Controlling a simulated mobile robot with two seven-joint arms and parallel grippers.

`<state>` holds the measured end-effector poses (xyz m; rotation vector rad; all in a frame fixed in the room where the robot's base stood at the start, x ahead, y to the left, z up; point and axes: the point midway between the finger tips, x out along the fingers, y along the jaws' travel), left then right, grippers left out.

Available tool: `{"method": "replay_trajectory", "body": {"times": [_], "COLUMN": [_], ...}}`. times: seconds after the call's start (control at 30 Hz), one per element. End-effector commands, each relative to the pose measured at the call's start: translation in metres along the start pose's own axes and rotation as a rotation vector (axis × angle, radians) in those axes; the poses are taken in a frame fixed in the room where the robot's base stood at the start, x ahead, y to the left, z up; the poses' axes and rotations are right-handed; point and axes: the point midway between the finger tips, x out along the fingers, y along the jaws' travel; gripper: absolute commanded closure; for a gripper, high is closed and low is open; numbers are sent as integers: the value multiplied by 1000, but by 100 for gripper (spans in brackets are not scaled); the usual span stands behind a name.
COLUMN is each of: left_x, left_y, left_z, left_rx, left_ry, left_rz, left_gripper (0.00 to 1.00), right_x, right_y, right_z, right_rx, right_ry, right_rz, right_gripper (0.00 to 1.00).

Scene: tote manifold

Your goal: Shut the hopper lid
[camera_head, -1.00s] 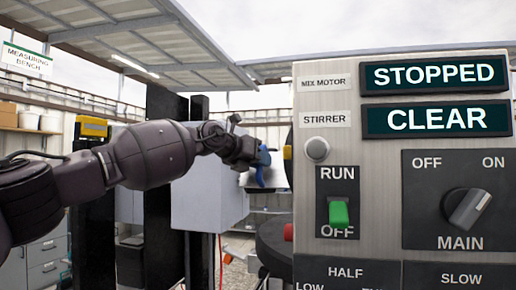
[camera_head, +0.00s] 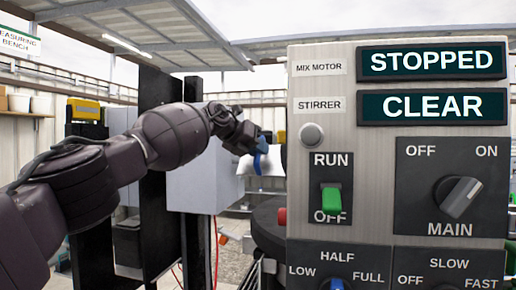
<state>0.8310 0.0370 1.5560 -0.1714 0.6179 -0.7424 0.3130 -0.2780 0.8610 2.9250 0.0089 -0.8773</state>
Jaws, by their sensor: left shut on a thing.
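My left gripper (camera_head: 258,151) reaches in from the left, just left of the control panel. It is shut on a small blue piece (camera_head: 262,164); I cannot tell whether this belongs to the hopper lid. A white thing (camera_head: 273,160) shows just behind it, partly covered by the panel. No hopper lid can be made out clearly. A dark rounded body (camera_head: 268,222) stands lower down, largely hidden behind the panel. My right gripper is not in view.
The control panel (camera_head: 378,140) fills the right side close by, its displays reading STOPPED and CLEAR. A grey box (camera_head: 190,187) and a dark post (camera_head: 158,235) stand behind my left arm. A measuring bench sign (camera_head: 18,41) hangs at the far left.

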Motion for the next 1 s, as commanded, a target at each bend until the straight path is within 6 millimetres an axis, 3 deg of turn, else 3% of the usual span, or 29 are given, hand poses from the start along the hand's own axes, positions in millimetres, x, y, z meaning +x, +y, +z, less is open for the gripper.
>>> {"method": "replay_trajectory", "body": {"times": [0.8, 0.83, 1.0], "left_x": [5, 5, 5], "left_y": [3, 3, 3], "left_z": [1, 1, 1], "left_rx": [-16, -16, -15], "left_ry": [23, 23, 23], "left_rz": [2, 2, 2], "left_gripper": [100, 82, 58], "right_x": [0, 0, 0], "right_y": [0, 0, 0], "right_z": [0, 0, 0], "right_rx": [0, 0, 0], "right_ry": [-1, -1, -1], "right_rz": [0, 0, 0], "right_gripper": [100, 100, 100]}}
